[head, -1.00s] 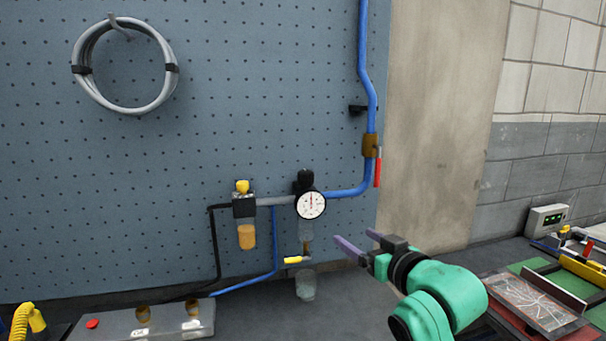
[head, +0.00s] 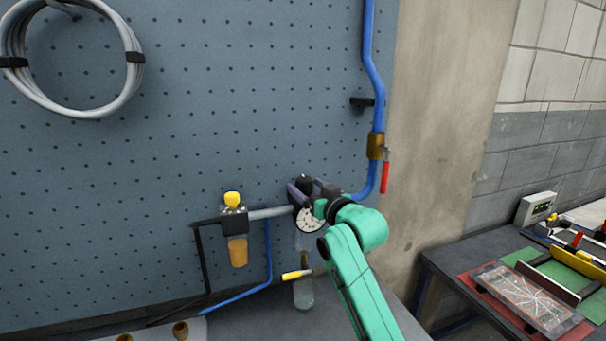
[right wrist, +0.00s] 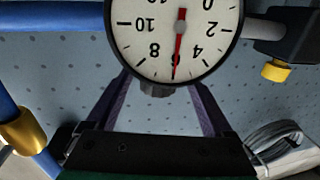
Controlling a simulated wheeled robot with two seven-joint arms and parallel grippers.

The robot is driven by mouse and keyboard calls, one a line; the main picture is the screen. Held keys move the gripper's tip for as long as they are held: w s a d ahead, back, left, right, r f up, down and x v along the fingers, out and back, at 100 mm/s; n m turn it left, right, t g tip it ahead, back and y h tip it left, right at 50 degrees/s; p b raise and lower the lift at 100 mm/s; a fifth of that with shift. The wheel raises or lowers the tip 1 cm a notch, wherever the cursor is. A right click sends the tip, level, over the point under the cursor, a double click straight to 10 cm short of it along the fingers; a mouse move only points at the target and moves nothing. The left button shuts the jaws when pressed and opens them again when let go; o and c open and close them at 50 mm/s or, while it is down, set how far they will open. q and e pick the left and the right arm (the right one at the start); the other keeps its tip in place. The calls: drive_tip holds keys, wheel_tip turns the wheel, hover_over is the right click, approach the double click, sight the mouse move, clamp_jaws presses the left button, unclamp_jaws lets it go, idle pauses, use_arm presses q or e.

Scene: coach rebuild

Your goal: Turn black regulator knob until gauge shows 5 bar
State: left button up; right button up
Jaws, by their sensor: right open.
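The black regulator knob (head: 304,182) sits on top of the regulator, above the round white gauge (head: 305,221). My right gripper (head: 303,185) is open, with its purple fingers on either side of the knob. In the right wrist view the gauge (right wrist: 135,38) is upside down and its red needle points at about 6. There the knob (right wrist: 156,90) shows only as a dark piece at the gauge's edge, between the fingers (right wrist: 160,86). I cannot tell whether either finger touches it. My left gripper is out of view.
A filter with a yellow top (head: 232,199) stands left of the gauge. A yellow-handled valve (head: 297,275) is below it. The blue pipe (head: 371,70) with a red lever (head: 385,178) runs close on the right. A grey hose coil (head: 132,85) hangs upper left.

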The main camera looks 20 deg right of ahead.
drive_tip(key=shift+x, duration=1)
drive_tip(key=shift+s+r, duration=0.15)
drive_tip(key=c, duration=0.4)
clamp_jaws()
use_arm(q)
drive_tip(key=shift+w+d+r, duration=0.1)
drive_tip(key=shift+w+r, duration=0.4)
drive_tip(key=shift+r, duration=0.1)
